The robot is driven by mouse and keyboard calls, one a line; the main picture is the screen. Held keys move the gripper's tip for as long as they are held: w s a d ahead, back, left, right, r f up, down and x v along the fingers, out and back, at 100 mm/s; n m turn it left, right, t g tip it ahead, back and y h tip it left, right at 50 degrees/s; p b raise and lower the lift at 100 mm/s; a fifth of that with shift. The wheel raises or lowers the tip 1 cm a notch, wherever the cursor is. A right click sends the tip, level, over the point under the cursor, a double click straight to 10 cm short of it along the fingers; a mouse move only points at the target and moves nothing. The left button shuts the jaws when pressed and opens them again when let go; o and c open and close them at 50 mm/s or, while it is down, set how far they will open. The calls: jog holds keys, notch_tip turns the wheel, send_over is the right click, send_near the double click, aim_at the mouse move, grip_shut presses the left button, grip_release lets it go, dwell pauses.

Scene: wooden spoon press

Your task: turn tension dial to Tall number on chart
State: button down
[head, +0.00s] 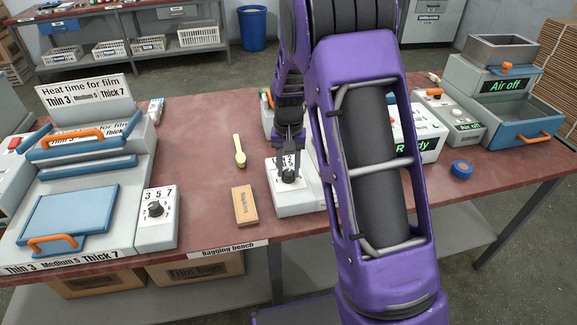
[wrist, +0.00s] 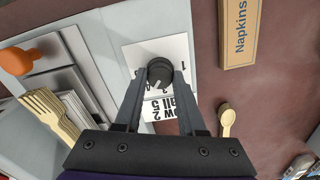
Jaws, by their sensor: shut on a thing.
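The tension dial is a dark round knob (wrist: 160,70) on a white number plate (wrist: 178,48) in the wrist view. In the head view the knob (head: 289,177) sits on top of a low pale box (head: 293,204). My gripper (wrist: 161,78) is shut on the knob, one finger on each side. It also shows in the head view (head: 289,168), pointing down. A light pointer mark shows on the knob's lower side in the wrist view. The chart (wrist: 160,110) below it appears upside down; "ow 2" and "all 5" show, the rest hidden. Most dial numbers are covered.
A napkins box (head: 245,206) and a wooden spoon (head: 239,151) lie left of the pale box. Wooden forks (wrist: 52,112) show in the wrist view. A film machine with another dial (head: 156,209) stands at left. A blue tape roll (head: 461,167) lies right.

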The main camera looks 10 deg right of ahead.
aim_at(289, 171)
jog(key=m+p, duration=0.1)
jog(key=m, duration=0.4)
jog(key=shift+r+m, duration=0.15)
jog(key=shift+m, duration=0.15)
jog(key=shift+m+p, duration=0.95)
jog(key=shift+m, duration=1.25)
jog(key=c, duration=0.5)
grip_release()
notch_tip(289, 171, up, 17)
jog(key=shift+p, duration=0.45)
jog(key=shift+r, duration=0.1)
